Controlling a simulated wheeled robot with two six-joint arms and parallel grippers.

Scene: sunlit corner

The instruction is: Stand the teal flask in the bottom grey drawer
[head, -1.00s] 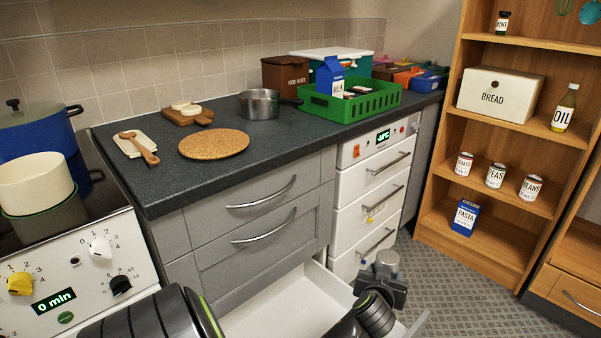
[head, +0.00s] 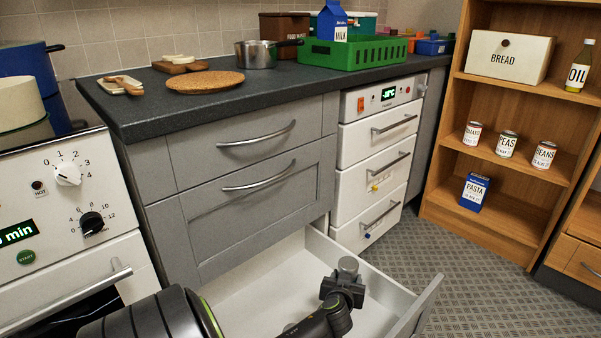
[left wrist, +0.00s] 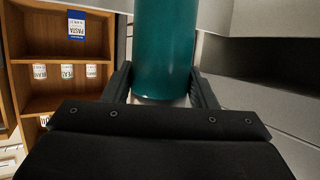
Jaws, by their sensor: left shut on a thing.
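The bottom grey drawer (head: 260,290) is pulled out below the grey cabinet in the head view; its white inside shows no object on the visible floor. My left gripper (head: 343,286) is over the drawer's right part. It is shut on the teal flask (left wrist: 165,45), whose teal body fills the upper middle of the left wrist view between the two fingers. In the head view only a grey cap (head: 348,265), apparently the flask's, shows above the fingers; the teal body is hidden behind my gripper. The flask looks roughly upright. My right gripper is out of view.
Two shut grey drawers (head: 255,165) are above the open one. A white drawer unit (head: 375,160) stands behind it to the right. The oven (head: 60,270) is at left. Patterned floor (head: 480,290) is clear towards the wooden shelf (head: 500,225).

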